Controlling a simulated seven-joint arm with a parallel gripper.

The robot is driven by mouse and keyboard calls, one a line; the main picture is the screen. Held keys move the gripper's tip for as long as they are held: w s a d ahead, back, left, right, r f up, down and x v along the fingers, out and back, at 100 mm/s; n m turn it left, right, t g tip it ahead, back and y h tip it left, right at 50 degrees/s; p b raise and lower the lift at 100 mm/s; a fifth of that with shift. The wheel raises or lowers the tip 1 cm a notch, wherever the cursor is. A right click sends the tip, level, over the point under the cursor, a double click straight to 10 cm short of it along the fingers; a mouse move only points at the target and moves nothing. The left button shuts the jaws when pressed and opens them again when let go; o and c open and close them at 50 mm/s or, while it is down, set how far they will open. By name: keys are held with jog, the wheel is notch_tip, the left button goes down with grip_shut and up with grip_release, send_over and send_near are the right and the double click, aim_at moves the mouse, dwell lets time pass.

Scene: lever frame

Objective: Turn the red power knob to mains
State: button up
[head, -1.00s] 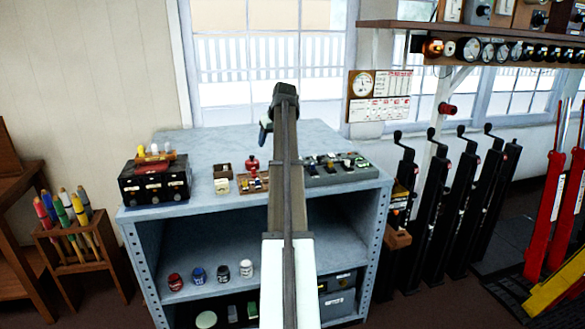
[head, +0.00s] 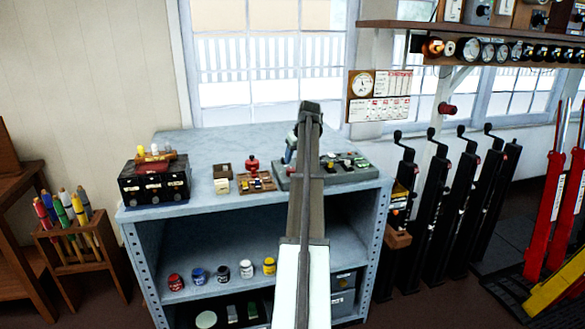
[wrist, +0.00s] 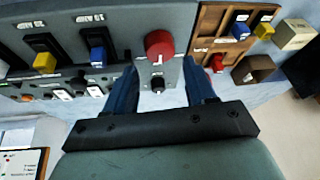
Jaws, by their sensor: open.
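The red power knob (wrist: 160,43) is a round red cap on a grey switch panel (wrist: 185,16). It shows near the top middle of the wrist view. My gripper (wrist: 160,70) is open, with one blue finger on each side of the picture line to the knob. The knob appears just beyond the gap between the fingertips; I cannot tell whether they touch it. In the head view, my gripper (head: 290,150) is over the left part of the grey panel (head: 345,175), and my arm hides the knob there. The marking that the knob points to is not readable.
A wooden tray (head: 257,182) with small coloured switches lies left of the panel. A red-topped item (head: 252,165) stands behind it. Yellow (wrist: 44,62) and blue (wrist: 97,54) switches are close by on the panel. A black box (head: 155,183) is farther left.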

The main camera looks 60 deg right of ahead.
aim_at(292, 169)
jog(key=shift+x, duration=2.8)
jog(key=shift+c, duration=0.2)
jog(key=c, duration=0.7)
jog(key=shift+n, duration=0.3)
jog(key=n+y, duration=0.1)
jog(key=n, duration=0.1)
jog(key=n+y, duration=0.1)
jog(key=n, duration=0.1)
jog(key=shift+d+n, duration=0.2)
jog(key=shift+n, duration=0.1)
jog(key=n+y, duration=0.1)
jog(key=n, duration=0.3)
jog(key=shift+y, duration=0.3)
jog(key=shift+n, duration=0.4)
jog(key=shift+f, duration=0.1)
